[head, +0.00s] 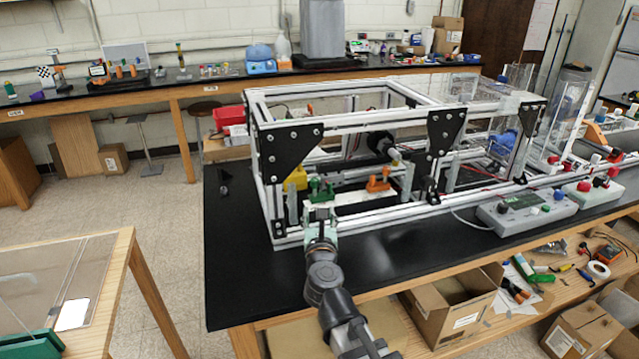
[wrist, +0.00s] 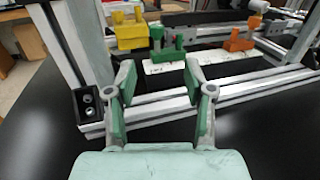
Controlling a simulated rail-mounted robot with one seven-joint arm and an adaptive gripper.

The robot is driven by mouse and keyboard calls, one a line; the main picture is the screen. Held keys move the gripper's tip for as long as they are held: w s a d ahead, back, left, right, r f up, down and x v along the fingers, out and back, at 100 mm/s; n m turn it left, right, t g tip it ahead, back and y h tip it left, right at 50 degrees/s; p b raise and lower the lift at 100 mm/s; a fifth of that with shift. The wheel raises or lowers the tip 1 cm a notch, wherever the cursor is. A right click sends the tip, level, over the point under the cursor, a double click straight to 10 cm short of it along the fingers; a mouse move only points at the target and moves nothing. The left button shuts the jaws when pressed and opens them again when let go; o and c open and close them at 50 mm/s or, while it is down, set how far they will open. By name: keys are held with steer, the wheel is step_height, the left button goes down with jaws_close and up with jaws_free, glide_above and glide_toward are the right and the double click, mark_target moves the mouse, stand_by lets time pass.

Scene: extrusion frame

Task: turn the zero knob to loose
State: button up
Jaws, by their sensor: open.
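No label picks out the zero knob, so I cannot tell which part it is. Inside the extrusion frame, a green block with upright pegs (head: 321,191) and an orange one (head: 379,181) sit on a white strip (head: 350,200). A yellow block (head: 297,178) stands behind the green one. In the wrist view the green block (wrist: 167,46) is ahead between the fingertips, with the orange block (wrist: 240,42) to its right and the yellow block (wrist: 130,33) to its left. My gripper (wrist: 160,72) is open and empty, short of the green block; it also shows in the head view (head: 321,222).
The frame's front lower rail (wrist: 160,108) runs across below my fingers, and posts stand at the sides. A grey control box with a display and knobs (head: 525,212) is to the right.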

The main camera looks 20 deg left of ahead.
mark_target(315, 183)
steer(key=x, duration=0.5)
steer(key=p+x, duration=0.1)
steer(key=x, duration=1.1)
steer(key=shift+a, duration=0.35)
jaws_close()
